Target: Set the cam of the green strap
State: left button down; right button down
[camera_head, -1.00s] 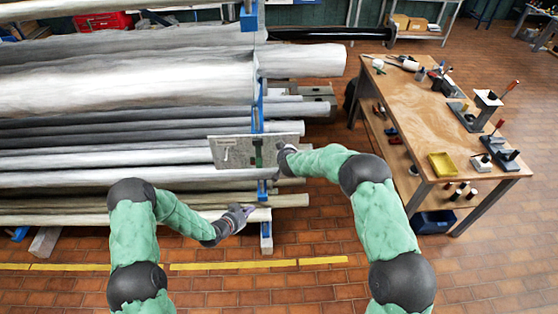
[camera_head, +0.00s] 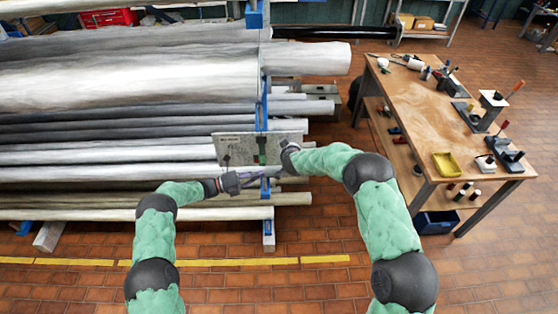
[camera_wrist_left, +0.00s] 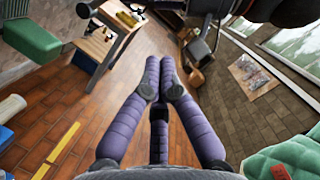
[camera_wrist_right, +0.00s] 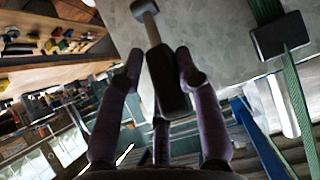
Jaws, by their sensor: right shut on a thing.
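The green strap (camera_head: 261,150) runs down over a grey plate (camera_head: 235,149) on the rack of poles. In the right wrist view the strap (camera_wrist_right: 292,85) passes through a dark block-like buckle (camera_wrist_right: 282,37); whether this is the cam, I cannot tell. My right gripper (camera_head: 287,153) is at the plate's right end, shut on a dark handle (camera_wrist_right: 170,85) with a grey stem and crosshead. My left gripper (camera_head: 258,178) is just below the plate, near the strap's lower end. Its purple fingers (camera_wrist_left: 160,70) are together with nothing between them.
Long grey poles (camera_head: 120,87) lie stacked on the rack with a blue upright (camera_head: 268,228). A wooden workbench (camera_head: 430,115) with tools and a yellow tray (camera_head: 447,164) stands at the right. The tiled floor between is clear.

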jog(key=shift+w+r, duration=0.1)
pick_arm(q)
jog(key=w+d+r, duration=0.2)
jog(key=w+d, duration=0.3)
jog(key=d, duration=0.4)
jog(key=shift+w+d+r, duration=0.25)
jog(key=shift+w+d, duration=0.1)
jog(key=shift+w+a+r+n, duration=0.1)
jog(key=shift+w+r+n, duration=0.2)
jog(key=shift+w+r, duration=0.3)
jog(key=shift+w, duration=0.2)
pick_arm(e)
jog(key=c, duration=0.9)
grip_release()
pick_arm(q)
jog(key=shift+f, duration=0.1)
pick_arm(e)
jog(key=shift+o, duration=0.3)
pick_arm(q)
jog(key=shift+s+f, duration=0.1)
pick_arm(e)
jog(key=shift+s+a+f, duration=0.15)
jog(key=shift+s+f, duration=0.05)
jog(key=shift+f, duration=0.1)
